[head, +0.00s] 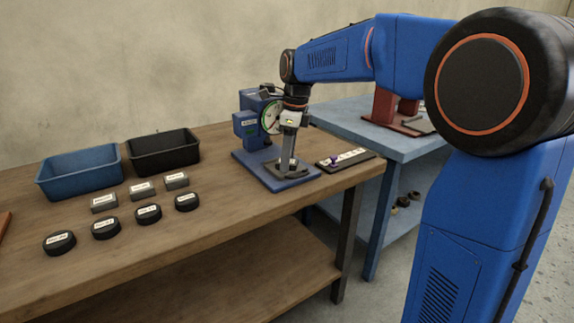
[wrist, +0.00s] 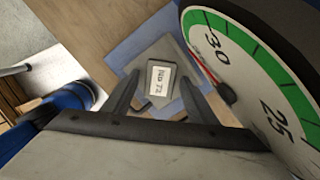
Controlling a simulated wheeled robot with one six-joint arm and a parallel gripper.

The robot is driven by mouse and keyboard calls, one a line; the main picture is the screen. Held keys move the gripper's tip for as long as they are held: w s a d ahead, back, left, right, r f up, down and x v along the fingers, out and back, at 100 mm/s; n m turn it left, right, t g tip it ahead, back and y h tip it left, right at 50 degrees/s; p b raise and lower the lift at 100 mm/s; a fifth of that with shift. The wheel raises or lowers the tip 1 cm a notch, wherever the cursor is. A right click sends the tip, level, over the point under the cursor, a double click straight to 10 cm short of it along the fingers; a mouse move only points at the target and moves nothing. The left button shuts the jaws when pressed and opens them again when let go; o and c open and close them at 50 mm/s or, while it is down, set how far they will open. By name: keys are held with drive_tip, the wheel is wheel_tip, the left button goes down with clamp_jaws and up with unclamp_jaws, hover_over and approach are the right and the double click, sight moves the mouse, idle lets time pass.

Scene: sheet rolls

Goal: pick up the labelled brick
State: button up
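A grey brick with a white label (wrist: 160,79) lies below my gripper in the wrist view, its dark print facing up. In the head view the brick (head: 287,164) is small and partly hidden by my gripper, on the blue base plate of the gauge stand (head: 290,182). My gripper (wrist: 159,76) points down over it, with one dark finger on each side of the brick. The fingers are apart; I see no clear contact with the brick. In the head view my gripper (head: 288,154) stands just in front of the round dial.
The dial (wrist: 250,80) is close on the right in the wrist view. Grey labelled bricks (head: 141,190) and black labelled round pieces (head: 106,228) stand left on the wooden table. Behind them are a blue bin (head: 80,178) and a black bin (head: 163,158). A dark labelled strip (head: 345,159) lies right.

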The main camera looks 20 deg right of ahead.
drive_tip(key=c, duration=0.9)
drive_tip(key=shift+c, duration=0.2)
wheel_tip(320, 180, up, 18)
